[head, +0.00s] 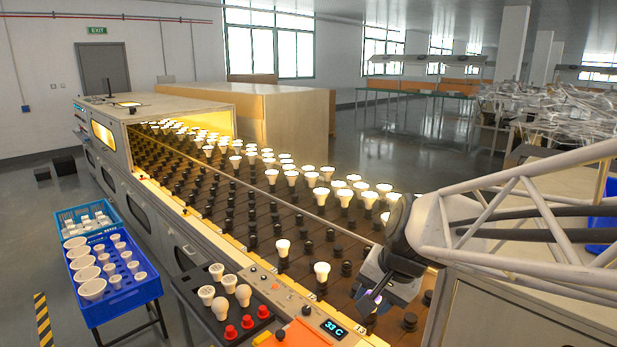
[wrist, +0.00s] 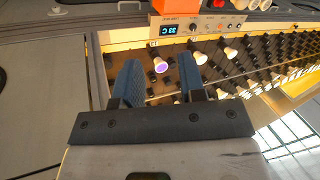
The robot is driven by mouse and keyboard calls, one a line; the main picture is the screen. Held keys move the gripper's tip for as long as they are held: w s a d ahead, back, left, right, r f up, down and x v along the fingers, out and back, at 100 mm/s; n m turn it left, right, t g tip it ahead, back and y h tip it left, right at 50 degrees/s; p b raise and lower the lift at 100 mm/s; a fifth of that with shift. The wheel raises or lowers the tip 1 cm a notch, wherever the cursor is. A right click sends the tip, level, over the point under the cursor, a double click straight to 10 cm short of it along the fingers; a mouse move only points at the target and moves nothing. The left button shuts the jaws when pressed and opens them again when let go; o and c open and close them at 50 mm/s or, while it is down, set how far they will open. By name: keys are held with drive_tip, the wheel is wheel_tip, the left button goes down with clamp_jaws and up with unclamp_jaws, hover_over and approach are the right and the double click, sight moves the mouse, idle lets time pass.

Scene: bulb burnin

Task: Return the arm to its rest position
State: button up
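My gripper (head: 370,303) is over the near right end of the rack of dark sockets (head: 338,291). In the wrist view my gripper (wrist: 160,68) has its two blue fingers wide apart, with nothing clasped between them. A bulb with a purple-tinged face (wrist: 160,65) shows past the fingertips, in line with the gap. In the head view a small purple-white patch shows at the fingers, and the arm partly hides that spot. My arm reaches in from the right edge.
Many lit bulbs (head: 321,271) stand in the rack. A control panel with a 33 C display (head: 334,327) is left of my gripper. A tray (head: 193,284) holds bulbs and red caps. Blue crates (head: 110,296) stand at far left. A pale cabinet (head: 490,310) is close on the right.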

drive_tip(key=s+d+n+h, duration=0.1)
drive_tip(key=s+d+n, duration=0.1)
drive_tip(key=s, duration=0.5)
drive_tip(key=s+d+n+h, duration=0.2)
drive_tip(key=s+d+n, duration=0.1)
drive_tip(key=s, duration=0.5)
drive_tip(key=shift+d+r+h, duration=0.3)
drive_tip(key=shift+d, duration=0.5)
